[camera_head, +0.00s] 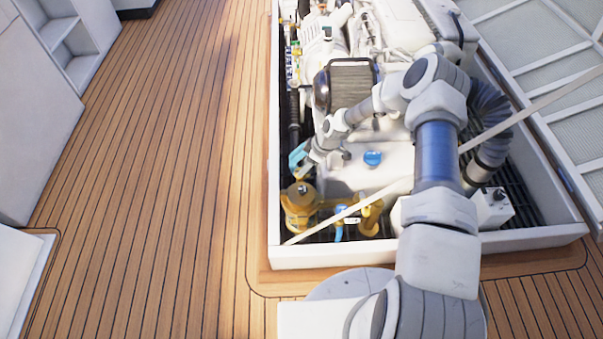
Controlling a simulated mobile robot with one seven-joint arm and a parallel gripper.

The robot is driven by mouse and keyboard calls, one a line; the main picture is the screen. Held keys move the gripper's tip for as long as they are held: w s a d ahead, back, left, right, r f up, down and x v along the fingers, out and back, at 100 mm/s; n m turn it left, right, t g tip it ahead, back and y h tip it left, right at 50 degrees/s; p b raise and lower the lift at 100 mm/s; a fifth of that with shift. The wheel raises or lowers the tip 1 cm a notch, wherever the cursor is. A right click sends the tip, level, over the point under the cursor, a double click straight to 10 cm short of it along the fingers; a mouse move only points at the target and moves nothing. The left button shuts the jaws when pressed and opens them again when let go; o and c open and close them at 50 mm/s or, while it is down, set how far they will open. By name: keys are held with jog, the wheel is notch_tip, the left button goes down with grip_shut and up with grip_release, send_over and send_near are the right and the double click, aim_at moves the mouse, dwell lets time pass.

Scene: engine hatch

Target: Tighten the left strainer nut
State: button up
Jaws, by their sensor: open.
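The left strainer (298,210) is a brass-coloured body in the near left corner of the engine hatch. Its nut (302,188) seems to be the small piece on top, too small to make out clearly. My gripper (298,160), with light blue fingers, is above the strainer and a little farther back. It is open and apart from the nut, with nothing seen between the fingers. A second brass-coloured fitting (370,217) stands to the right.
The hatch has a raised white rim (274,190). A white engine with a blue cap (373,158) fills its middle. A blue valve handle (339,229) sits between the brass parts. A pale diagonal strut (530,108) crosses over the hatch. Wooden deck (170,150) lies clear to the left.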

jog(key=shift+b+x, duration=0.5)
jog(key=shift+x, duration=1.45)
grip_shut()
